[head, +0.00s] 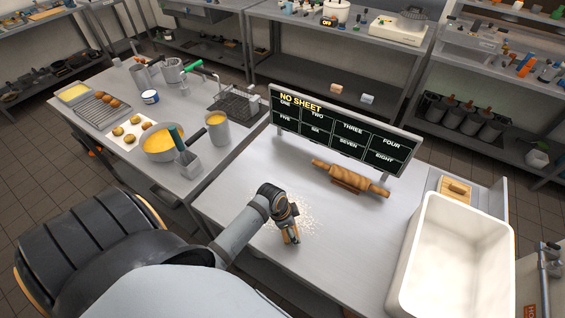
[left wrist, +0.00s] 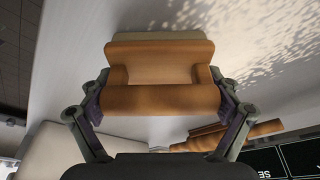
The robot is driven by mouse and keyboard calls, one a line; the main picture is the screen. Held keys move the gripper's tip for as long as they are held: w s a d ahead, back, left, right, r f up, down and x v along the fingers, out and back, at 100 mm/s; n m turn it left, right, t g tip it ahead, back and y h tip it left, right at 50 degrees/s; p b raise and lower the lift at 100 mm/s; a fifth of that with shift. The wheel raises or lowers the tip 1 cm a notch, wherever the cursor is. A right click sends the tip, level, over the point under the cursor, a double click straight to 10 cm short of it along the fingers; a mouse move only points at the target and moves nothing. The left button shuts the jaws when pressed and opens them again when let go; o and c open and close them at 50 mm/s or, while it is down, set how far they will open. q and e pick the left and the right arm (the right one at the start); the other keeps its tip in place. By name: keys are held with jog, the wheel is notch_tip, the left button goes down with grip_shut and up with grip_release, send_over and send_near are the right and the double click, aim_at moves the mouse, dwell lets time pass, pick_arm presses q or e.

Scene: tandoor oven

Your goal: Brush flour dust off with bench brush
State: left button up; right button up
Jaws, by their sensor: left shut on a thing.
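My left gripper (head: 290,229) is shut on the wooden handle of the bench brush (left wrist: 160,98). In the left wrist view the left gripper (left wrist: 163,108) has a finger at each end of the handle, and pale bristles show at the brush's far edge. In the head view the arm and gripper hide most of the brush. White flour dust (head: 308,217) lies scattered on the grey worktable (head: 250,185), around and to the right of the gripper. The flour also shows in the left wrist view (left wrist: 255,42), right of the brush. My right gripper is not in view.
A wooden rolling pin (head: 350,180) lies behind the flour, before a black order board (head: 343,133). A large white tub (head: 455,262) stands at the right, with a small wooden item (head: 456,188) behind it. The left table holds pots and a tray.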

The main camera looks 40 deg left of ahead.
pick_arm(q)
jog(key=shift+a+f, duration=0.1)
jog(key=shift+a, duration=0.05)
jog(key=shift+a, duration=1.2)
jog(key=shift+d+r, duration=0.1)
jog(key=shift+r, duration=0.1)
jog(key=shift+r, duration=0.5)
jog(key=shift+s+a, duration=0.15)
jog(key=shift+a, duration=1.75)
jog(key=shift+s+a, duration=0.15)
jog(key=shift+a, duration=1.75)
